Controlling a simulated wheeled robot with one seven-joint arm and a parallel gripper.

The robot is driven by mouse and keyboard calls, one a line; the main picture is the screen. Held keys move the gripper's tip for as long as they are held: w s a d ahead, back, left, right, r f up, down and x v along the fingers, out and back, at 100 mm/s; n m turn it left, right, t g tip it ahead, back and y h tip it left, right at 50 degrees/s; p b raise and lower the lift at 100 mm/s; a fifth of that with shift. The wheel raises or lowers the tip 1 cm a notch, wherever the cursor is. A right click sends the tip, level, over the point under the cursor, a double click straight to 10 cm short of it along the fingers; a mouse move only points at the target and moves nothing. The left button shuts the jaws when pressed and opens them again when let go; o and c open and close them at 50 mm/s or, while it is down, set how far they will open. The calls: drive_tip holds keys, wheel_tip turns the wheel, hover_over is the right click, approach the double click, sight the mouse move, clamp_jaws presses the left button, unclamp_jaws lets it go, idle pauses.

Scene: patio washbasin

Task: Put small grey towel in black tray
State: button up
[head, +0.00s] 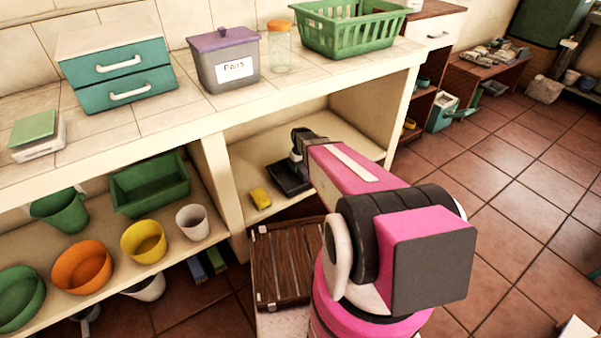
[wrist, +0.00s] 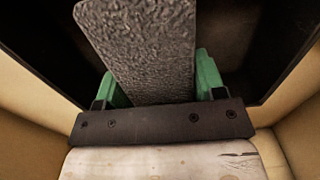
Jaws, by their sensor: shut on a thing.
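The small grey towel (wrist: 140,45) has a rough texture and stands out ahead of my gripper (wrist: 155,80) in the wrist view. My gripper is shut on it, with a green finger on each side. The black tray (head: 287,180) lies on the shelf under the counter in the head view, at the end of my arm. In the wrist view a black surface, apparently the tray (wrist: 250,55), fills the space behind the towel. My arm hides part of the tray and the towel in the head view.
A yellow object (head: 260,198) lies left of the tray on the same shelf. A cream divider (head: 222,180) separates this bay from one with a green bin (head: 150,184) and several pots. The counter (head: 300,85) closes the bay from above. A brown slatted crate (head: 282,262) stands below.

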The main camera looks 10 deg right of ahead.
drive_tip(key=shift+f, duration=1.8)
drive_tip(key=shift+f, duration=0.15)
drive_tip(key=o, duration=1)
wheel_tip(320, 180, up, 12)
drive_tip(key=shift+s+r, duration=0.1)
drive_tip(key=s+r+m, duration=0.1)
drive_tip(key=s+r, duration=0.2)
drive_tip(key=s, duration=0.3)
drive_tip(key=s+r+m, duration=0.2)
drive_tip(key=s+r, duration=0.2)
drive_tip(key=s, duration=0.2)
drive_tip(key=s+r+m, duration=0.1)
drive_tip(key=s+r, duration=0.3)
drive_tip(key=s, duration=0.3)
drive_tip(key=shift+a, duration=0.25)
